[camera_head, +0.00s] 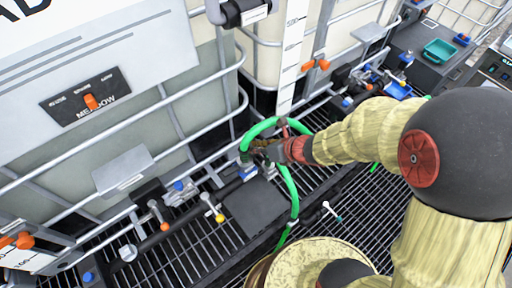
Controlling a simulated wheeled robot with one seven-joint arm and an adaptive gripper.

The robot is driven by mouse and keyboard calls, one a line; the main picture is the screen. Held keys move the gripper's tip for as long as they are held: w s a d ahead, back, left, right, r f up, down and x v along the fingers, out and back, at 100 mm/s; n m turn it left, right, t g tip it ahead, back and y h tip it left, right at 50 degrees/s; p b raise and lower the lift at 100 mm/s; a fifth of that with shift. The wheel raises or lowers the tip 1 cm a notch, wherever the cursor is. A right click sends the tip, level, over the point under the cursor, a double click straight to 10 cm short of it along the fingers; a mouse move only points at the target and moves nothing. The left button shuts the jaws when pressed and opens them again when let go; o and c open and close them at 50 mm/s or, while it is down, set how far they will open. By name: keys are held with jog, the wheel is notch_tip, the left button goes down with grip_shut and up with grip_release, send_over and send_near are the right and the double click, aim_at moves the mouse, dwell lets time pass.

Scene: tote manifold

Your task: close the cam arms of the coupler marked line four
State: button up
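My gripper (262,152) is at the middle of the view, at the end of my arm reaching in from the right. It is small and dark here, and I cannot tell whether its fingers are open or shut. It is close to a hose coupling (247,170) at the end of the dark pipe, within a loop of green hose (292,190). I cannot tell whether it touches the coupling. The cam arms cannot be made out, and no line four mark is readable.
Caged totes (120,150) with grey tube rails (150,100) stand at the left and back. Black floor grating (205,255) lies in front. A teal tray (439,51) is at the upper right.

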jog(key=o, duration=0.3)
jog(key=shift+d, duration=0.15)
